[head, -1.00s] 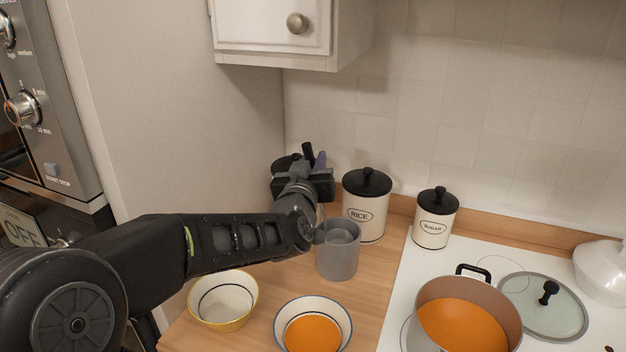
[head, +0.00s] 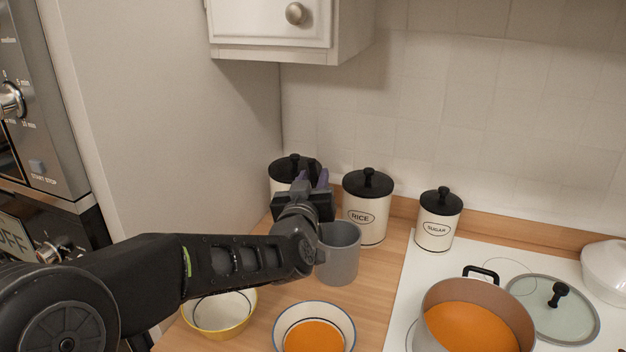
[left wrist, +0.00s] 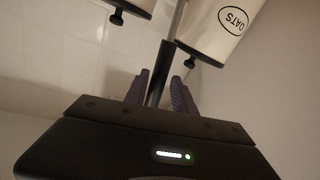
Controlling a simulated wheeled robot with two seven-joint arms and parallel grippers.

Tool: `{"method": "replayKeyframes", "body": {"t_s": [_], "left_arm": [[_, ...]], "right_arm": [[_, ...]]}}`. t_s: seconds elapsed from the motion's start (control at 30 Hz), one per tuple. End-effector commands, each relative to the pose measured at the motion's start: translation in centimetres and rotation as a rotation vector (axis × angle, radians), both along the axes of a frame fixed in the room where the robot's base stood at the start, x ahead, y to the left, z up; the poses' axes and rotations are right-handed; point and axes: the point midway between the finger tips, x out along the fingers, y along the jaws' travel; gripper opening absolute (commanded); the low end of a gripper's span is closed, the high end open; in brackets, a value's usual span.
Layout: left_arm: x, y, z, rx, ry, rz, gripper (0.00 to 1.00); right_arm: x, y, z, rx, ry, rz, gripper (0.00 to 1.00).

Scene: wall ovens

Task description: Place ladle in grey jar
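The grey jar (head: 342,262) stands upright on the wooden counter, open at the top. My left gripper (head: 311,184) is just behind and left of the jar in the head view, above its rim. In the left wrist view my gripper (left wrist: 160,92) is closed around the ladle's black handle (left wrist: 160,78), and its thin metal stem runs on from there. In the head view the arm hides most of the ladle, so I cannot tell whether its bowl is inside the jar. My right gripper is not in view.
The RICE canister (head: 366,218) is close behind the jar, with the OATS canister (left wrist: 226,28) and SUGAR canister (head: 435,228) beside it. Two bowls (head: 233,328) (head: 345,318) stand in front. A pot (head: 512,315) is on the white hob at right. A cupboard (head: 270,52) overhangs.

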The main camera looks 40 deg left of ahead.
Motion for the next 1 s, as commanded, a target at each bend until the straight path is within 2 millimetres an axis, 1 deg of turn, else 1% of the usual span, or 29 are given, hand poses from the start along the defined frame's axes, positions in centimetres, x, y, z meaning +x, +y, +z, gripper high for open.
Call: {"method": "replayKeyframes", "body": {"t_s": [0.03,0.1,0.33,0.47,0.5,0.57,0.73,0.9,1.0], "left_arm": [[0.0,0.0,0.0,0.000,0.000,0.000,0.36],[0.0,0.0,0.0,0.000,0.000,0.000,0.41],[0.0,0.0,0.0,0.000,0.000,0.000,0.41],[0.0,0.0,0.1,-0.001,0.001,0.001,0.41],[-0.4,-0.2,-0.1,0.000,-0.002,0.000,0.41],[-1.0,-0.5,-0.1,0.001,-0.004,0.001,0.41],[-3.2,-1.9,-0.2,0.001,-0.004,0.001,0.41],[-5.4,-3.2,-0.1,0.001,-0.003,0.001,0.41],[-6.3,-3.7,-0.1,0.002,-0.001,0.000,0.41]], "right_arm": [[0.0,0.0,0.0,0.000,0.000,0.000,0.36],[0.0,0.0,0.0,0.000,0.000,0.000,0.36],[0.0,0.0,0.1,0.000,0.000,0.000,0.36],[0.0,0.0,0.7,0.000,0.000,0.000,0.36],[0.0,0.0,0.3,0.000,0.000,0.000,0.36],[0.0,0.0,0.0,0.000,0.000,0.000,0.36],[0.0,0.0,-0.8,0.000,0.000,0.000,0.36],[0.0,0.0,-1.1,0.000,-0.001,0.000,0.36],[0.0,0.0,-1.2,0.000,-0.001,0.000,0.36]]}}
